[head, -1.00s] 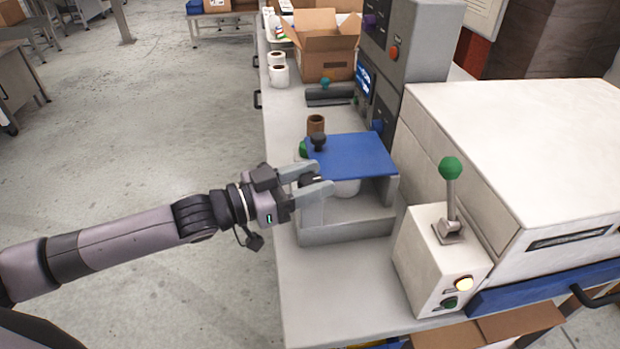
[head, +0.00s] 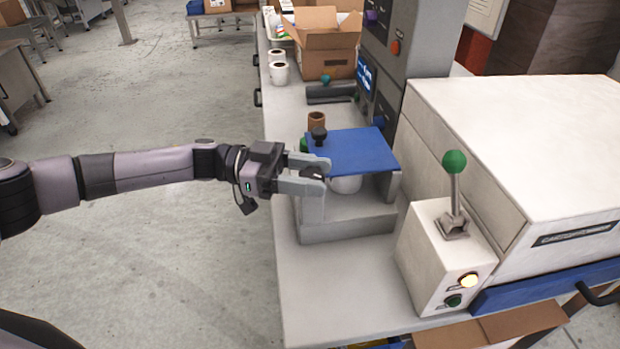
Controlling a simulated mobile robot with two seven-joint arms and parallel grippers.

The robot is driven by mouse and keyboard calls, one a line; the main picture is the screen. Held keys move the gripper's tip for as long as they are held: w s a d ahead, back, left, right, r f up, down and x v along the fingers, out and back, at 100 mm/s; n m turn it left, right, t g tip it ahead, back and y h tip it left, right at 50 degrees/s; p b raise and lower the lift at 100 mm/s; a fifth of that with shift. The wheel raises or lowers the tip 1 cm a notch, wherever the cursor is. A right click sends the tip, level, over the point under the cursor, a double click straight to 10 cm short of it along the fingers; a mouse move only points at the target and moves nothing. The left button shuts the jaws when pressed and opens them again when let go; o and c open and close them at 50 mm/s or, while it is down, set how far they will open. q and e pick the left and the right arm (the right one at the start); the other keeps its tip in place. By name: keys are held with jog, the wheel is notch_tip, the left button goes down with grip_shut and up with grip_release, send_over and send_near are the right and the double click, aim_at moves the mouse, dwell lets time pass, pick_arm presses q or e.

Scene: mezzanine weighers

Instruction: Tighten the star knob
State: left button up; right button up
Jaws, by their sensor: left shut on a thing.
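A black knob (head: 313,173) sits on the left side of a grey fixture (head: 345,228) with a blue top plate (head: 362,152). My left gripper (head: 321,177) is shut on this side knob, one finger above it and one below. The fingers hide much of it, so its star shape cannot be made out. A white round part (head: 346,184) shows under the plate. My right gripper is not in view.
A white box with a green-balled lever (head: 454,185) and lit button stands right of the fixture, beside a large white machine (head: 535,160). A brown cup (head: 316,121), white rolls (head: 279,74) and an open carton (head: 325,62) lie behind. The front bench top is clear.

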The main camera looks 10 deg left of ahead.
pick_arm(q)
jog(key=m+g+b, duration=0.2)
jog(key=g, duration=0.1)
jog(key=shift+d+f+g, duration=0.1)
jog(key=shift+f+g, duration=0.05)
jog(key=shift+g, duration=0.15)
jog(key=shift+r+m+g+y+b, duration=0.2)
jog(key=shift+m+g+y+b, duration=0.2)
jog(key=shift+m+g+b, duration=0.7)
jog(key=o, duration=1)
jog(key=shift+d, duration=0.1)
jog(key=shift+c, duration=0.2)
